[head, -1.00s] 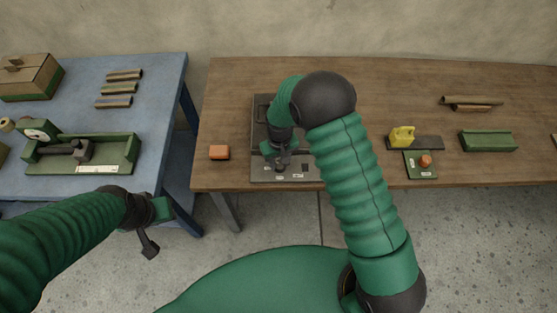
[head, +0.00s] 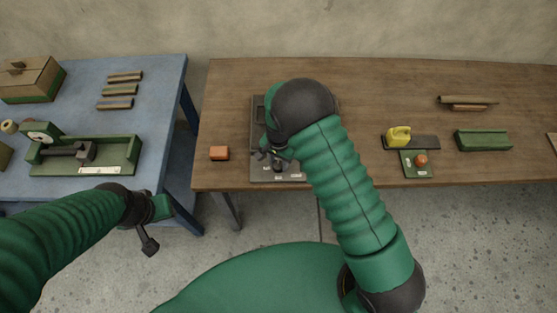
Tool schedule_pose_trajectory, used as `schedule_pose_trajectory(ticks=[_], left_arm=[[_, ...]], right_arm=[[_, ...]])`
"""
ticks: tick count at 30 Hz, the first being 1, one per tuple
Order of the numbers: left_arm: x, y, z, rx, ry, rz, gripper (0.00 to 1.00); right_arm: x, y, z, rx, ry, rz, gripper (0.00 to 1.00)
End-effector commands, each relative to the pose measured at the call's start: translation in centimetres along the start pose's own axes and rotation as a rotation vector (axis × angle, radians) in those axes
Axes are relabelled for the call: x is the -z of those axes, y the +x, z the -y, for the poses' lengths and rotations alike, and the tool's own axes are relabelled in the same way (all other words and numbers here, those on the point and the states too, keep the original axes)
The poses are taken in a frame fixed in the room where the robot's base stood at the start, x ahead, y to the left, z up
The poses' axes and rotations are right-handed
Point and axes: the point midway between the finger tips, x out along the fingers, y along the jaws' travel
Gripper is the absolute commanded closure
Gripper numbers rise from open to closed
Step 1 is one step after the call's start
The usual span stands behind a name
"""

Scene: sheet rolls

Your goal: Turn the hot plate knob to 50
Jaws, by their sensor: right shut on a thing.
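The hot plate (head: 257,172) is a dark grey panel with small white labels along its front, lying near the front edge of the wooden table. My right arm covers much of it. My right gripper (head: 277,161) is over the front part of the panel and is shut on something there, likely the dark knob. The knob itself and its setting are hidden or too small to read. My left gripper (head: 149,243) hangs in front of the blue table, away from everything; its jaws are too small to judge.
An orange block (head: 219,153) lies left of the hot plate on the wooden table (head: 370,85). To the right are a yellow object (head: 398,136), a green board with an orange knob (head: 421,160) and a green tray (head: 483,140). A blue table (head: 75,85) stands left.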

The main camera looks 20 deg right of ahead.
Motion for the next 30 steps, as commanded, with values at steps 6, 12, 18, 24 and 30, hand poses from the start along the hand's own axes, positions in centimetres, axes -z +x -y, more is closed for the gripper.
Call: schedule_pose_trajectory(ticks=[6,12,18,24,30], left_arm=[[0.11,-0.47,0.00,0.000,0.000,0.000,0.68],[0.16,-0.68,0.00,0.000,0.000,0.000,0.68],[0.18,-0.76,0.00,0.000,0.000,0.000,0.68],[0.18,-0.78,0.00,0.000,0.000,0.000,0.68],[0.18,-0.78,0.00,0.000,0.000,0.000,0.68]], right_arm=[[-0.50,0.27,-0.24,-0.010,0.145,0.010,1.00],[-0.41,0.28,-0.22,-0.009,0.232,0.008,1.00],[-0.29,0.25,-0.19,-0.007,0.273,0.006,1.00],[-0.20,0.21,-0.15,-0.005,0.282,0.004,1.00],[-0.13,0.16,-0.12,-0.003,0.281,0.003,1.00]])
